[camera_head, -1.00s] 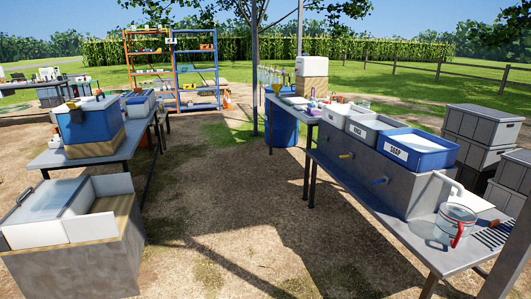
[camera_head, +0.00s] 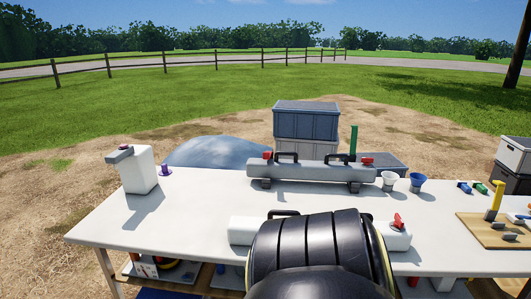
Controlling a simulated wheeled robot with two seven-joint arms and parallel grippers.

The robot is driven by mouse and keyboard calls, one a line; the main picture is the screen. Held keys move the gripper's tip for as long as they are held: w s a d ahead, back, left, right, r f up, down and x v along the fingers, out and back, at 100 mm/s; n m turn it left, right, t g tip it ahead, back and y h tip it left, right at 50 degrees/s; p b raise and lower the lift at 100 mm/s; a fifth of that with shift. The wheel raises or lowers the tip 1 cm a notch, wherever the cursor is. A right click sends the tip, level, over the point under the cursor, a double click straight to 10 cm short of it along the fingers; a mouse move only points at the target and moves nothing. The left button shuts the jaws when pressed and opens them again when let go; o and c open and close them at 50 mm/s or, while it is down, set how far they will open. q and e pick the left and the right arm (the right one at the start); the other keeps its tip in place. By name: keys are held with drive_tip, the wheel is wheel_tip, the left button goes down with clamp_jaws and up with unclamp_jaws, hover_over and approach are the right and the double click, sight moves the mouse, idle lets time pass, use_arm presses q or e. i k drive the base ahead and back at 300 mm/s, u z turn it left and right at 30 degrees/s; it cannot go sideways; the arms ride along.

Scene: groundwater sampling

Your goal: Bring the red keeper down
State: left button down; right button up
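A grey tube (camera_head: 315,171) lies level on dark supports across the far side of the white table. It has black handles, a red part (camera_head: 267,155) at its left end and another red part (camera_head: 367,161) at its right end. A green upright piece (camera_head: 353,140) stands by its right handle. A nearer white tube (camera_head: 242,231) has a red part (camera_head: 398,220) standing up at its right end. A black part of my own body hides this tube's middle. I cannot tell which red part is the keeper. Neither gripper is in view.
The white table (camera_head: 200,220) has bare room at left. Two funnels, white (camera_head: 389,180) and blue (camera_head: 417,182), stand at right, near a wooden board (camera_head: 490,232) with a yellow handle (camera_head: 496,195). Grey crates (camera_head: 306,122) stand behind.

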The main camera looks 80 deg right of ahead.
sight(267, 155)
drive_tip(key=z, duration=2.25)
